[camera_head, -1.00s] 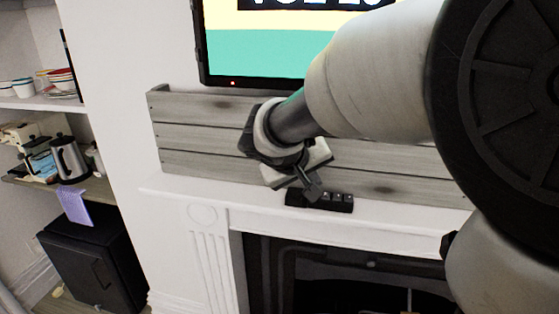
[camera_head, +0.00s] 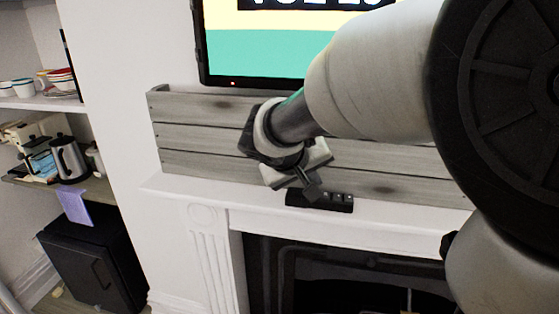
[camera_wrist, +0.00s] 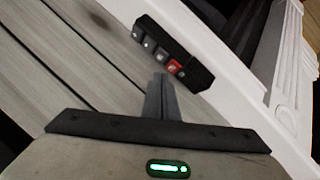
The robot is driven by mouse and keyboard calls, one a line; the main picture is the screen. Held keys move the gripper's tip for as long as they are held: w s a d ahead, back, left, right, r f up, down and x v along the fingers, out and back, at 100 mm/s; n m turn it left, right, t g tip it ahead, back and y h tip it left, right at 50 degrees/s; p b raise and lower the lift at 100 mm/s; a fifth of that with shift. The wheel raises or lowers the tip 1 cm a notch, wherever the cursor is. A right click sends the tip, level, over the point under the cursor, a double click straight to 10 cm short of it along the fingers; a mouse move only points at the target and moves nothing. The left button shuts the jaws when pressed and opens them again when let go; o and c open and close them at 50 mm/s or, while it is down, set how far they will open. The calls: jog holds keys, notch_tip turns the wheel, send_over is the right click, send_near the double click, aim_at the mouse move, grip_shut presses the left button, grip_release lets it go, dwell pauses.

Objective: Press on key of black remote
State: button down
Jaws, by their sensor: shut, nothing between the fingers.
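The black remote (camera_head: 330,201) lies on the white mantel shelf, against the foot of the grey plank board. In the wrist view the remote (camera_wrist: 192,74) shows a row of keys, one of them a red key (camera_wrist: 174,66) and the others dark grey with small pale marks. In the wrist view my gripper's fingertips (camera_wrist: 161,80) point at the row of keys, close to the red key. I cannot tell whether they touch it.
The grey plank board (camera_head: 200,150) stands behind the mantel shelf (camera_head: 390,228), with a screen (camera_head: 280,50) above it. A dark fireplace opening (camera_head: 350,275) is below. Shelves with a kettle (camera_head: 68,160) and bowls are at the left. The shelf right of the remote is clear.

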jog(key=shift+f, duration=0.1)
jog(key=shift+f+b, duration=0.35)
jog(key=shift+b, duration=0.4)
jog(key=shift+f+b, duration=0.35)
jog(key=shift+b, duration=0.15)
dwell(0.4)
jog(key=shift+r, duration=0.15)
jog(key=shift+r+p, duration=0.35)
jog(key=shift+r, duration=0.3)
jog(key=shift+r+p, duration=1.5)
jog(key=shift+r, duration=1.05)
